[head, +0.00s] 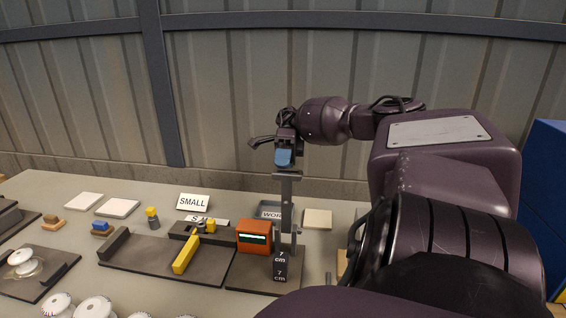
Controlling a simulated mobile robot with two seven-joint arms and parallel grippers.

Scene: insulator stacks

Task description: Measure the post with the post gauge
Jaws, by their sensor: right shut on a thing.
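My right gripper (287,138) reaches in from the right and points down, shut on a blue block (284,157). The blue block is directly above the flat top of a grey upright (287,205); I cannot tell whether they are joined. The upright stands at a dark plate (255,283) that also bears an orange box (254,236) with a lit green display. Black "7 cm" labels (281,265) show at the upright's foot. I cannot clearly separate post from gauge here. My left gripper is not in view.
Left of the upright, a dark tray (140,262) holds a yellow bar (186,254). A "SMALL" sign (194,202) and a "WORK" tray (270,210) stand behind. White ribbed insulators (94,310) are at the front left. My right arm hides the table's right side.

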